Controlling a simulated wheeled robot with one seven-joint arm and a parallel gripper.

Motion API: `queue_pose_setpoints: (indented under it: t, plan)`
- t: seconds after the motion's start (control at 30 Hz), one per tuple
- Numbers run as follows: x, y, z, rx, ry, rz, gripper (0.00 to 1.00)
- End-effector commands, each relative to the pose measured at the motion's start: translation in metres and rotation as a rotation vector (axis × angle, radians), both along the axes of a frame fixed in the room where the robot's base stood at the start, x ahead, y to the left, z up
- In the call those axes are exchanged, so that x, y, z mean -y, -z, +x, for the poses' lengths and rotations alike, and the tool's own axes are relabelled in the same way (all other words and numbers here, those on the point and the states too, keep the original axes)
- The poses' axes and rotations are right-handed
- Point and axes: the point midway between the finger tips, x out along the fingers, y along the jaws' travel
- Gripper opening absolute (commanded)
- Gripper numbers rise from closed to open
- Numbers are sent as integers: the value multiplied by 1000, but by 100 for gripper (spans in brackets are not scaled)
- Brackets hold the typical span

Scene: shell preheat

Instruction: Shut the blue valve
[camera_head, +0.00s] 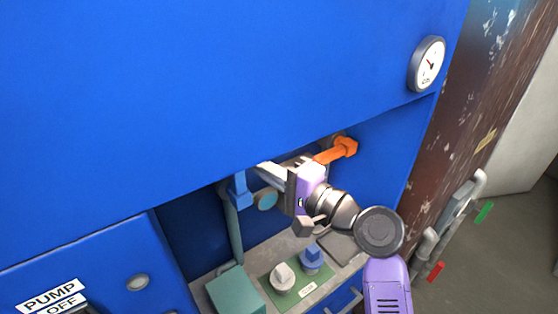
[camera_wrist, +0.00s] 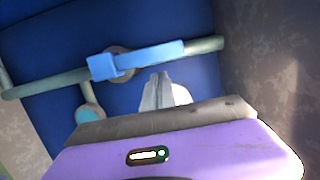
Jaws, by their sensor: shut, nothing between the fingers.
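The blue valve (camera_head: 240,188) has a bar-like handle and sits in the recess of the blue cabinet. In the wrist view the blue valve's handle (camera_wrist: 150,56) lies roughly in line with its grey-green pipe (camera_wrist: 50,84). My gripper (camera_head: 266,170) reaches into the recess from the right, its fingertips close to the right of the blue handle. In the wrist view my gripper (camera_wrist: 160,80) is shut and empty, with its tips beside the handle. A small gap seems to show between them; contact cannot be told.
An orange valve handle (camera_head: 338,151) is behind my wrist to the right. A round teal disc (camera_head: 265,200) hangs below my fingers. A panel with a white knob (camera_head: 282,278) and a blue knob (camera_head: 313,258) lies below, next to a teal box (camera_head: 235,292). The cabinet's overhang (camera_head: 220,100) is above.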

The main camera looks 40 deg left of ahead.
Motion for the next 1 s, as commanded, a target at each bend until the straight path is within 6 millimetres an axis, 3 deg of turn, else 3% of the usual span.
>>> queue_pose_setpoints:
  t: [0.17,1.0]
  plan:
    - [-3,0,-9,-1,0,0,0]
    - [-5,-2,-16,74,-2,-26,0]
